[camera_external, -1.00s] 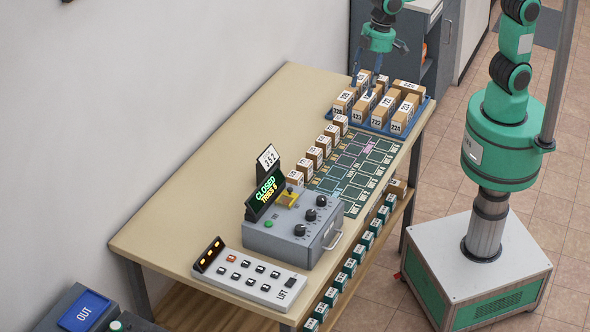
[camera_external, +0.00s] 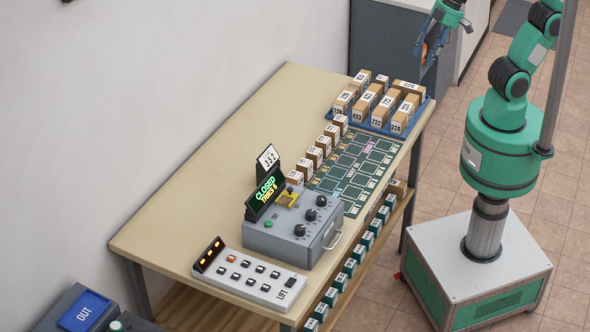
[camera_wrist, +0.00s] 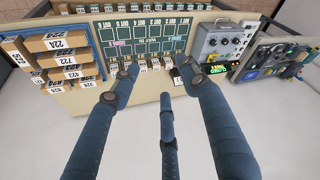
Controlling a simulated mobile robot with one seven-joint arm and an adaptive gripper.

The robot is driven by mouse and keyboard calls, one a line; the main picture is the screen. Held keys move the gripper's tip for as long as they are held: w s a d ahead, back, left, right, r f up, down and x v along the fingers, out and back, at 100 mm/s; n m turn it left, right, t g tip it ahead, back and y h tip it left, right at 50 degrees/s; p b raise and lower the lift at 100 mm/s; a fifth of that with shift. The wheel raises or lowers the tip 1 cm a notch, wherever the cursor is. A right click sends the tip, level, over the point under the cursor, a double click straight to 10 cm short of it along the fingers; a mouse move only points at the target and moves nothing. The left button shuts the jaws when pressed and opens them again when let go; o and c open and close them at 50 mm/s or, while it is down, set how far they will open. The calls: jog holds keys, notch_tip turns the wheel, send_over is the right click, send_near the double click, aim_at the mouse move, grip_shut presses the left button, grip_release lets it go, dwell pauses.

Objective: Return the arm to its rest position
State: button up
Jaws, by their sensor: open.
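My gripper (camera_external: 432,38) is at the top of the external view, to the right of the table's far end and clear of the tray. Its blue fingers are spread and empty. In the wrist view my gripper (camera_wrist: 155,85) shows its fingers apart with nothing between them, and the table lies beyond them. My arm bends at the upper right above its green and white base, and its upper part is cut off by the frame edge.
A blue tray (camera_external: 370,122) of numbered boxes stands at the table's far end. The table (camera_external: 190,178) also holds a row of small boxes, a green slot board (camera_external: 352,168), a grey control box (camera_external: 290,240) and a button panel (camera_external: 250,275). A grey cabinet (camera_external: 385,45) stands behind.

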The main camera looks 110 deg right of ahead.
jog(key=s+d+f, duration=0.1)
jog(key=s+f, duration=0.2)
jog(key=s, duration=0.4)
jog(key=shift+s+t+b, duration=0.25)
jog(key=shift+t+b, duration=0.15)
jog(key=shift+d, duration=0.1)
dwell(1.2)
